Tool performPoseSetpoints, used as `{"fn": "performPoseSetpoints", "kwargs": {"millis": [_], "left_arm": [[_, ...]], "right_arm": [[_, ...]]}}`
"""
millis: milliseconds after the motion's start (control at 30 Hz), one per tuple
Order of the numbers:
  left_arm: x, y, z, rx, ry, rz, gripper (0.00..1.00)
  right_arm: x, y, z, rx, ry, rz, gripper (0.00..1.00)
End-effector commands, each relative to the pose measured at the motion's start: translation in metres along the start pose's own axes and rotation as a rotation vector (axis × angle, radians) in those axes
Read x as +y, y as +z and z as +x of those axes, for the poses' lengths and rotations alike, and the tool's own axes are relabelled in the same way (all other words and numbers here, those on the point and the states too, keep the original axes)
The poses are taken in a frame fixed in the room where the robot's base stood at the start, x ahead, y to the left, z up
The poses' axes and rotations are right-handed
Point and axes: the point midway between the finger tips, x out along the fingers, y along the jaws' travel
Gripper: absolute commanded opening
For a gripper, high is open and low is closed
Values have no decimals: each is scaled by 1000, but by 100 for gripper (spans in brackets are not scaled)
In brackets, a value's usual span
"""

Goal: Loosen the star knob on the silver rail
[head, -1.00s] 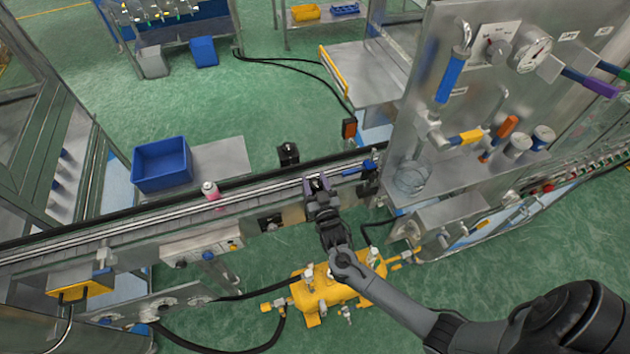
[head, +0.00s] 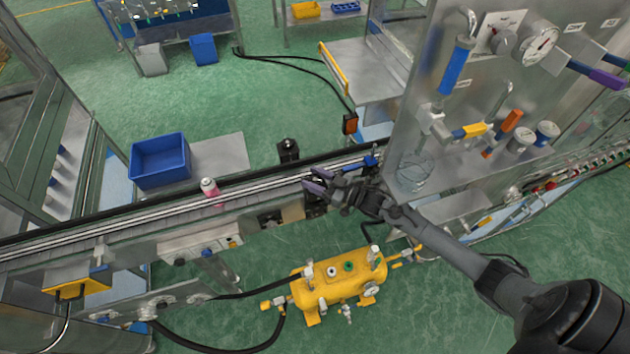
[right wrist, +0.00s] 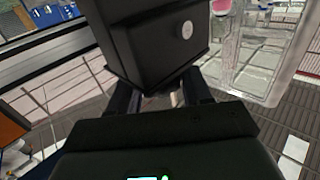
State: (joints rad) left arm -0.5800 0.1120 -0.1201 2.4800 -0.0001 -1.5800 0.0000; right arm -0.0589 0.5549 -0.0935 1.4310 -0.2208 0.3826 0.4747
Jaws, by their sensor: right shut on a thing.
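The silver rail (head: 250,187) runs along the conveyor from the lower left to the middle of the head view. My right gripper (head: 317,180) is at the rail's right part, its arm coming in from the right. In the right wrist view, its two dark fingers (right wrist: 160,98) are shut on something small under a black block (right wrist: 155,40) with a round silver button. This fits the star knob, but the fingers and block hide its shape. My left gripper is not in view.
A pink-and-white can (head: 210,188) stands on the conveyor left of my right gripper. A black post (head: 288,151) stands behind the rail. The steel panel (head: 425,110) with valves and gauges rises close on the right. A yellow tank (head: 335,286) sits on the floor below.

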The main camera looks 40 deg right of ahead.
Motion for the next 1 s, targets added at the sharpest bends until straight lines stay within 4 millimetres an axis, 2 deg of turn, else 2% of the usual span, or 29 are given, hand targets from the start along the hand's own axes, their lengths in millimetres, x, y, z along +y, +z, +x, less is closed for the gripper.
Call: {"fn": "performPoseSetpoints", "kwargs": {"millis": [267, 700, 733, 867, 1000], "left_arm": [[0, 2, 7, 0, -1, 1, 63], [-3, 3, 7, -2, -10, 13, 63], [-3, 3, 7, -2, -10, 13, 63], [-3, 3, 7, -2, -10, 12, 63], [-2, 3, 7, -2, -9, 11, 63]], "right_arm": [[1, 0, 0, 1, -71, -2, 18], [0, 0, 0, 1, -79, -2, 18], [0, 0, 0, 1, -79, -2, 52], [0, 0, 0, 1, -79, -2, 70], [0, 0, 0, 1, -79, -1, 70]]}}
